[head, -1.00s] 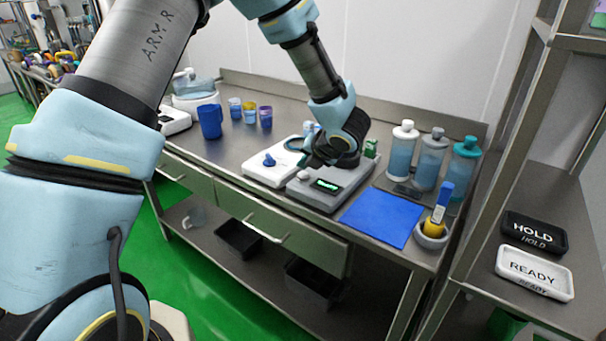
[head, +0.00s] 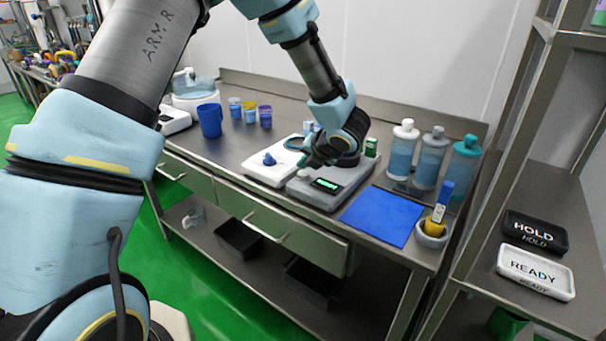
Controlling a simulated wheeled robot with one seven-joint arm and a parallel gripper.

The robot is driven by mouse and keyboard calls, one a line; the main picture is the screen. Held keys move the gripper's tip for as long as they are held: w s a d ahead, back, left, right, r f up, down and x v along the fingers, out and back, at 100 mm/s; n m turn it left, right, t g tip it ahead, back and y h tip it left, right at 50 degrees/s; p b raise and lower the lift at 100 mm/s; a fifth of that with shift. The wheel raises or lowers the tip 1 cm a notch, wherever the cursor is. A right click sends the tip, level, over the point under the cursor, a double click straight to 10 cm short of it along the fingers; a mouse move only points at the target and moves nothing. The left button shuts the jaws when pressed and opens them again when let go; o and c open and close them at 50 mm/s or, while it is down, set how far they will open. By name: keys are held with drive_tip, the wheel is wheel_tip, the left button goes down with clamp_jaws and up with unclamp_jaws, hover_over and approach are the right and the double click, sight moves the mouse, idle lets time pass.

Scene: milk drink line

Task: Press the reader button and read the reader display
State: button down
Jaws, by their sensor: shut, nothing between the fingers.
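The reader (head: 345,190) is a grey box on the steel bench. Its small dark display (head: 327,184) shows lit green characters, too small for me to read. A pale round button (head: 303,175) sits on the reader's left front, beside the display. My gripper (head: 308,162) is shut and empty, low over the reader's back left, close to the button. I cannot tell whether the fingertips touch anything. My wrist hides the back of the reader.
A white board with a blue knob (head: 269,159) lies left of the reader. A blue mat (head: 382,216), several bottles (head: 402,150) and a grey cup with a yellow and blue tool (head: 432,235) stand to the right. A blue jug (head: 210,121) and small cups stand at the back left.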

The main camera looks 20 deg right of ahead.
sight(304, 175)
drive_tip(key=shift+f, duration=0.25)
drive_tip(key=shift+f+b, duration=0.5)
drive_tip(key=shift+b, duration=0.15)
idle(0.4)
drive_tip(key=shift+r, duration=0.1)
drive_tip(key=shift+r+p, duration=0.6)
drive_tip(key=shift+r, duration=0.2)
drive_tip(key=shift+r, duration=0.1)
drive_tip(key=shift+r+p, duration=1.7)
drive_tip(key=shift+r, duration=0.75)
